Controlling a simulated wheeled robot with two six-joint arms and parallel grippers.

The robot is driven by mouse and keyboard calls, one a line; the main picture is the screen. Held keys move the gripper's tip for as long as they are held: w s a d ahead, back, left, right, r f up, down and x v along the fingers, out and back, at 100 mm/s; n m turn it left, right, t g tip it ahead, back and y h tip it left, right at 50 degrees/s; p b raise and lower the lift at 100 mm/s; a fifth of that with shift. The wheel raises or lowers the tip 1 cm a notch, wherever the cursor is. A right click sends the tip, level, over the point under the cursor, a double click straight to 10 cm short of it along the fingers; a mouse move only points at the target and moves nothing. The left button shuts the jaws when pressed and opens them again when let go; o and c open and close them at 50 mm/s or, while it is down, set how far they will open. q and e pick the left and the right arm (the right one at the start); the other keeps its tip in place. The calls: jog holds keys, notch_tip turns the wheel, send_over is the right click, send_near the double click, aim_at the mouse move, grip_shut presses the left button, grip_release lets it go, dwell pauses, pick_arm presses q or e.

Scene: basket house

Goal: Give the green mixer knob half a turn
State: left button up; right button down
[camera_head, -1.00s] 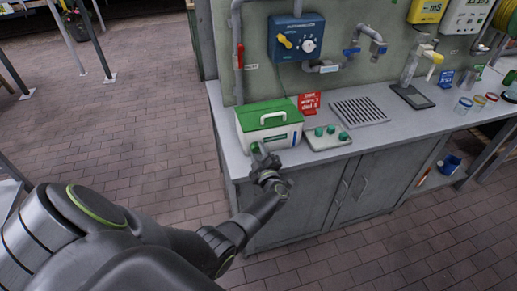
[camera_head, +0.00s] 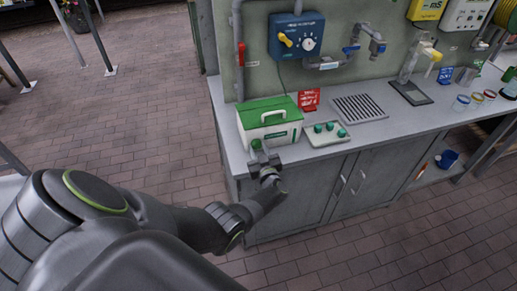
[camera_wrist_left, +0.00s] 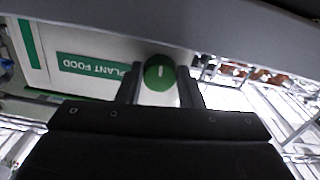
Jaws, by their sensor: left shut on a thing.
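The green mixer knob (camera_head: 256,144) is on the front of a white box with a green lid (camera_head: 247,122), which stands at the left end of the counter. In the left wrist view the knob (camera_wrist_left: 159,72) is round, with a short white mark that runs nearly upright in the picture. My left gripper (camera_head: 259,152) is at the box front. Its two dark fingers (camera_wrist_left: 160,88) stand on either side of the knob and are shut on it. The box's "PLANT FOOD" label (camera_wrist_left: 92,66) is beside the knob. My right gripper is out of view.
A small panel with several green knobs (camera_head: 312,140) lies right of the box. A red sign (camera_head: 309,99) stands behind it, and a drain grid (camera_head: 359,108) is farther right. A blue unit with a yellow handle (camera_head: 297,36) hangs on the wall above.

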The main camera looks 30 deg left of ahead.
pick_arm(q)
jog(key=shift+m, duration=0.4)
jog(key=o, duration=0.9)
jog(key=shift+o, duration=0.2)
jog(key=p+v, duration=0.5)
jog(key=v, duration=1.2)
jog(key=shift+s, duration=0.2)
